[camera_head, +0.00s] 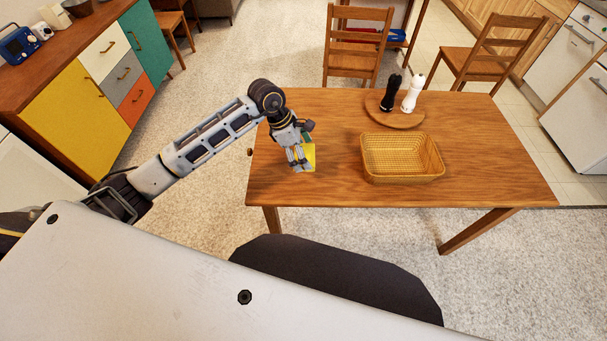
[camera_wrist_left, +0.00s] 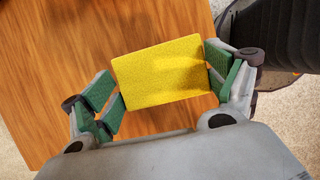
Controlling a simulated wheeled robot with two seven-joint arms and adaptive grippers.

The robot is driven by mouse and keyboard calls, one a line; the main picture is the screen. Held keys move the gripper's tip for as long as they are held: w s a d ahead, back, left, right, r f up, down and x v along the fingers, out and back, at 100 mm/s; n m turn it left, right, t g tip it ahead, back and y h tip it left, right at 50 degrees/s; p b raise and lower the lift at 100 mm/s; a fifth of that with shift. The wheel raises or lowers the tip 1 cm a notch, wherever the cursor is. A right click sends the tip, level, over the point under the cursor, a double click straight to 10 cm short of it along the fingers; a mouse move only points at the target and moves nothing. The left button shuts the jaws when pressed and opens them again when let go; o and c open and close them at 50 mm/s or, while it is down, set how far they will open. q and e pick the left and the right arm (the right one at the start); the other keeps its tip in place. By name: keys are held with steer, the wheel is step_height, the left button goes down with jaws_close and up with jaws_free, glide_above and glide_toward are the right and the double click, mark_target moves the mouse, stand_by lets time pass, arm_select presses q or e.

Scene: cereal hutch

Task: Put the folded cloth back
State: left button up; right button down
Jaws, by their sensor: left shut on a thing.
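The folded cloth (camera_head: 309,153) is a flat yellow rectangle at the left end of the wooden table. It also shows whole in the left wrist view (camera_wrist_left: 165,72), spanning the gap between the green finger pads. My left gripper (camera_head: 299,160) reaches down over the table's left part and is shut on the cloth by its two opposite edges. I cannot tell whether the cloth rests on the wood or is held slightly above it. My right gripper is in neither view.
A woven basket (camera_head: 402,170), seemingly empty, stands on the table (camera_head: 485,185) right of the gripper. Behind it a round board (camera_head: 396,119) carries a black mill (camera_head: 391,93) and a white mill (camera_head: 411,93). A cabinet with coloured fronts (camera_head: 85,80) stands at the left. The table's right end is clear.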

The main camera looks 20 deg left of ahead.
arm_select(q)
glide_above(307, 177)
steer(key=a, duration=0.2)
steer(key=f, duration=0.6)
steer(key=shift+s+d, duration=0.15)
steer(key=shift+d, duration=0.1)
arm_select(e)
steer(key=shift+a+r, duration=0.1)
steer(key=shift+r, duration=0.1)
arm_select(q)
steer(key=shift+f+p, duration=0.3)
steer(key=shift+f, duration=1.5)
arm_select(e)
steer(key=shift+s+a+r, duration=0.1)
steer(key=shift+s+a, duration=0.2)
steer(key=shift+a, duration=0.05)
arm_select(q)
steer(key=shift+f, duration=0.2)
